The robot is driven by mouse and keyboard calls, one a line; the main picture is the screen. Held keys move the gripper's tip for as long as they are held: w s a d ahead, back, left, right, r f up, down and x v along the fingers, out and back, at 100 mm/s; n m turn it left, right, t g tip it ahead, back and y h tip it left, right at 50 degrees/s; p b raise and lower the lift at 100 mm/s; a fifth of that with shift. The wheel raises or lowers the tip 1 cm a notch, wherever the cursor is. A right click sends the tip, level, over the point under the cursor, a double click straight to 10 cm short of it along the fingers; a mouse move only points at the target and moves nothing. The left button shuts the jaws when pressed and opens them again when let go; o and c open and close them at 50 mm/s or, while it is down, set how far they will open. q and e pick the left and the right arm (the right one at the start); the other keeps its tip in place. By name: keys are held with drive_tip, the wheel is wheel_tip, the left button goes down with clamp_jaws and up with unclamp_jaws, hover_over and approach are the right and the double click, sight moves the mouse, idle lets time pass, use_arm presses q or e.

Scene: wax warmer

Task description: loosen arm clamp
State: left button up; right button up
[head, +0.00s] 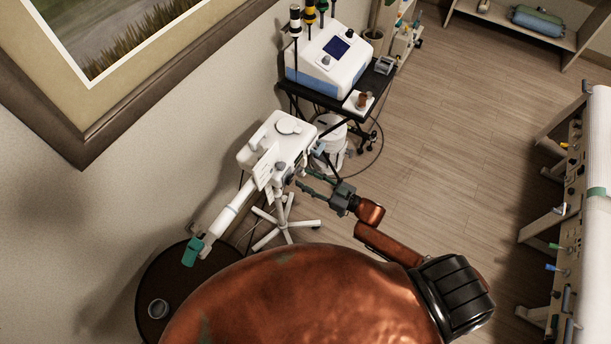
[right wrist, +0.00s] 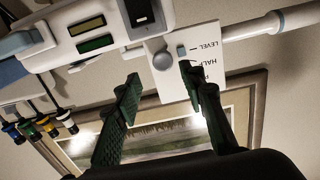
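The white wax warmer (head: 278,143) stands on a wheeled stand (head: 286,224). A white arm (head: 226,212) runs from it to the lower left and ends in a teal piece (head: 193,250). My right gripper (head: 302,179) is open beside the device, on its right. In the right wrist view, the open fingers (right wrist: 159,76) point toward a white plate (right wrist: 172,85) marked LEVEL and HALF. The plate bears a round grey knob (right wrist: 163,60), which appears between the fingertips without visible contact, and a small blue-grey tab (right wrist: 181,51). I cannot tell which part is the clamp. My left gripper is out of view.
A white-and-blue console (head: 328,62) sits on a black cart (head: 372,91) behind. A dark round table (head: 150,285) with a small cup (head: 158,308) is at lower left. The wall and a framed picture (head: 90,140) are close on the left.

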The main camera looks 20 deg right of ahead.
sight(284, 167)
drive_tip(key=shift+r+b+x, duration=0.15)
drive_tip(key=shift+b+x, duration=0.55)
drive_tip(key=shift+x, duration=1.25)
drive_tip(key=shift+r+b+x, duration=0.1)
drive_tip(key=shift+b+x, duration=0.55)
drive_tip(key=shift+x, duration=1.25)
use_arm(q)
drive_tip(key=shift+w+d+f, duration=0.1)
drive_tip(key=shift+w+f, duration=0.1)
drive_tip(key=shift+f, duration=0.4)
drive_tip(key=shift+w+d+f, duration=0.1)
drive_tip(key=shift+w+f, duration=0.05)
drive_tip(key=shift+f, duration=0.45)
use_arm(e)
drive_tip(key=shift+s+a, duration=0.1)
drive_tip(key=shift+a, duration=0.1)
drive_tip(key=shift+a+r, duration=0.1)
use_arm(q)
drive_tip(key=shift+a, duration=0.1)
use_arm(e)
drive_tip(key=shift+c, duration=0.7)
